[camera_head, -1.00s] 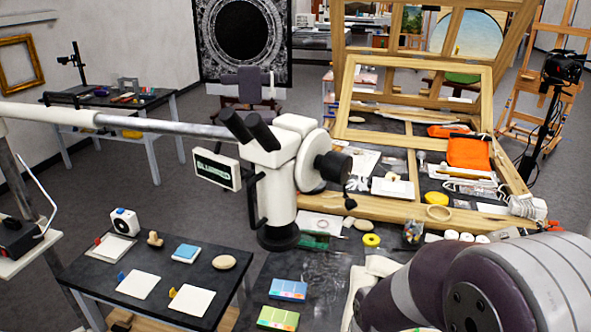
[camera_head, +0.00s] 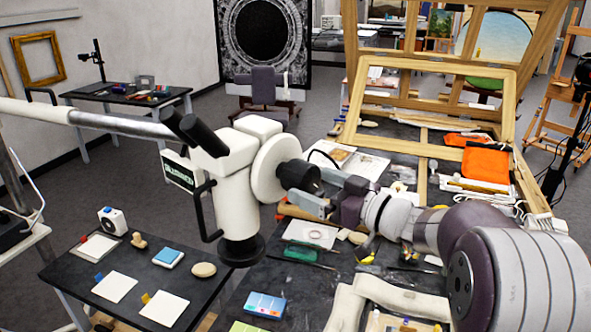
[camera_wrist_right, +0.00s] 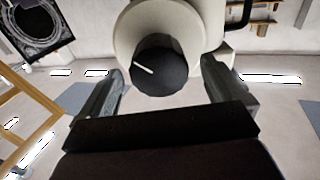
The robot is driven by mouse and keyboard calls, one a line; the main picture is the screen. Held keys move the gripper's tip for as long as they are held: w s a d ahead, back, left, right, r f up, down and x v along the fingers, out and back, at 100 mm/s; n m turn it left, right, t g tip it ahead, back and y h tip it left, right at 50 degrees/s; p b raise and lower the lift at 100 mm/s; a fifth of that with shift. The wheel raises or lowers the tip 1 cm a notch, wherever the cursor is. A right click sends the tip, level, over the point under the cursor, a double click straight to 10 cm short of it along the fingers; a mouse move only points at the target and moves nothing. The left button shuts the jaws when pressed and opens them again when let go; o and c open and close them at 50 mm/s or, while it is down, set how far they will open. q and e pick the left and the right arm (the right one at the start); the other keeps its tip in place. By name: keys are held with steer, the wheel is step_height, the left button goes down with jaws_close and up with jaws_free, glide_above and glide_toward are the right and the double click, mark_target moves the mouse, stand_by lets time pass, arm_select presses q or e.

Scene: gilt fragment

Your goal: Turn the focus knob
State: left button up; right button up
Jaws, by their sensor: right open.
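The white microscope (camera_head: 238,190) hangs on a metal boom arm. Its black focus knob (camera_head: 300,177) sticks out on the right of its round white housing. In the right wrist view the focus knob (camera_wrist_right: 158,74) faces the camera, with a white line on its upper left face. My right gripper (camera_head: 313,194) is open at the knob. In the wrist view, its two fingers stand left and right of the knob, with gaps on both sides. I cannot tell how far the tips reach along the knob. My left gripper is not in view.
A dark side table (camera_head: 140,268) with cards and small objects stands below left. The worktable under my right arm holds a blue box (camera_head: 265,305), tools and papers. A wooden frame (camera_head: 435,68) rises behind. The boom (camera_head: 120,125) crosses the left side.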

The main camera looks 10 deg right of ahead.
mark_target(314, 182)
steer(key=w, duration=0.1)
steer(key=w+a+p, duration=0.1)
steer(key=w, duration=0.1)
steer(key=shift+w+a, duration=0.1)
steer(key=shift+a, duration=0.05)
steer(key=a, duration=0.1)
steer(key=w+a, duration=0.1)
steer(key=shift+w+a+r, duration=0.1)
steer(key=shift+w+a, duration=0.1)
steer(key=shift+a, duration=0.15)
steer(key=shift+w+d, duration=0.15)
steer(key=shift+d, duration=0.3)
steer(key=c, duration=0.4)
steer(key=shift+a, duration=0.2)
steer(key=c, duration=0.6)
arm_select(q)
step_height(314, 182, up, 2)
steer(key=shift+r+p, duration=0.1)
steer(key=shift+p, duration=0.25)
